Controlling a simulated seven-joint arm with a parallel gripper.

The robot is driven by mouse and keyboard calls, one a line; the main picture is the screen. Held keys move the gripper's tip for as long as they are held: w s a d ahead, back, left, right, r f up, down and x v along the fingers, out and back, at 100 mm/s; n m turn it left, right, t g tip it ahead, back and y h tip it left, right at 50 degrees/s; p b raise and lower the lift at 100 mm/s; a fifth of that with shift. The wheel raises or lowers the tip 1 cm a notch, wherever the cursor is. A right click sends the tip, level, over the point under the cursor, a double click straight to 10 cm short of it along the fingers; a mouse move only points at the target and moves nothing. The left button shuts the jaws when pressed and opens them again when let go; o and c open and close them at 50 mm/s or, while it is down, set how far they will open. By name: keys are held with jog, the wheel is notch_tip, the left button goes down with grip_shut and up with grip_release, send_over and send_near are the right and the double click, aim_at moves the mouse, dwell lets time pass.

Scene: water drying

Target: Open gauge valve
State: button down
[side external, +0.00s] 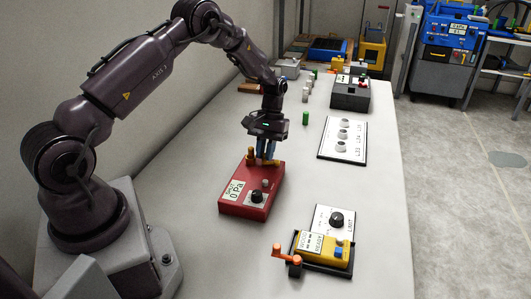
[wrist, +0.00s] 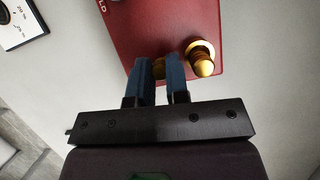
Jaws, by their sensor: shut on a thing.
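A red gauge box (side external: 228,207) lies on the pale table, its display reading 0 Pa, with a black knob (side external: 257,196) on its top. Two brass fittings stand at its far edge. My gripper (side external: 265,156) points down over that edge, its blue fingers (wrist: 160,70) on either side of one brass fitting (wrist: 158,68), shut on it. The fingers hide most of this fitting. The other brass fitting (wrist: 202,62) stands free beside the fingers; it also shows in the side view (side external: 251,156). Which fitting is the gauge valve I cannot tell.
A yellow device (side external: 310,247) in a black tray with an orange handle (side external: 287,254) is at the front right, by a white panel with a black knob (side external: 336,218). A white three-knob panel (side external: 342,152), a green cylinder (side external: 306,118) and a dark box (side external: 350,97) are farther back.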

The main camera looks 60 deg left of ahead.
jog(key=shift+w+a+r+m+y, duration=0.1)
jog(key=shift+m+y, duration=0.1)
jog(key=shift+m, duration=0.35)
jog(key=shift+w+a+f+m+y, duration=0.1)
jog(key=shift+w+a+m+y, duration=0.1)
jog(key=shift+m, duration=0.4)
jog(key=shift+w+a+r+m+y, duration=0.1)
jog(key=shift+m+y, duration=0.1)
jog(key=shift+m, duration=0.35)
jog(key=shift+g, duration=0.3)
jog(key=c, duration=1.1)
grip_release()
jog(key=v, duration=0.8)
